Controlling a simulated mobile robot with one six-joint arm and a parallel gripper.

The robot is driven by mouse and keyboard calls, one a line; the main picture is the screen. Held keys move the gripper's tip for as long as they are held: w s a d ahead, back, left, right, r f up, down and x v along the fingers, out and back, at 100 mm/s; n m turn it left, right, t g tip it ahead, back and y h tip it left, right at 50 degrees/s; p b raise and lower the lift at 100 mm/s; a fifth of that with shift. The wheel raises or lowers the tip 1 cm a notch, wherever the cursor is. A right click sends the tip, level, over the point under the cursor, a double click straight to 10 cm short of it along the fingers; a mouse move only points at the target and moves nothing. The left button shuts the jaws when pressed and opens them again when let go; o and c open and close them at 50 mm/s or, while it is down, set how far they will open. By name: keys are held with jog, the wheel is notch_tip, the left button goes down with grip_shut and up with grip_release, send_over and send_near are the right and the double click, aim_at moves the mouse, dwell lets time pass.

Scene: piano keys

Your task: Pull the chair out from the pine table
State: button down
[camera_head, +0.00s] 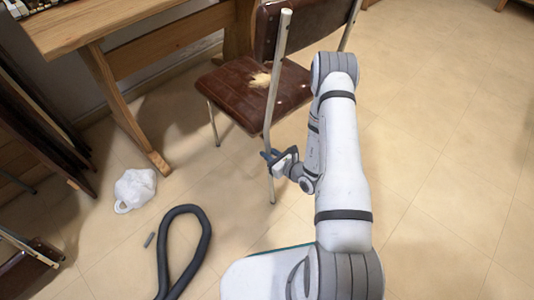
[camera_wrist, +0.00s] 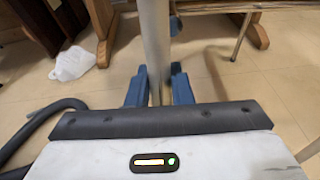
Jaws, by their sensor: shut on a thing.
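The chair (camera_head: 239,98) has a brown seat with a torn pale patch, a brown backrest and metal legs. It stands at the right end of the pine table (camera_head: 72,36), its seat beside the table's end leg. My gripper (camera_head: 270,158) is shut on the chair's near metal leg, below seat height. In the wrist view the leg (camera_wrist: 155,45) runs upright between the blue fingers of my gripper (camera_wrist: 158,88). The far chair legs are partly hidden.
A white crumpled bag (camera_head: 134,188) and a dark looped hose (camera_head: 196,240) lie on the floor at left. Dark folded panels (camera_head: 35,120) lean at the far left. The tiled floor at right is clear.

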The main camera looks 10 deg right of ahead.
jog(key=shift+s, duration=0.15)
jog(key=s+d, duration=0.4)
jog(key=s, duration=0.7)
jog(key=shift+s+d, duration=0.2)
jog(key=shift+s, duration=0.2)
dwell(0.9)
jog(key=c, duration=1)
grip_release()
jog(key=shift+w, duration=0.1)
jog(key=s+d, duration=0.5)
jog(key=s, duration=0.3)
jog(key=shift+s+d, duration=0.2)
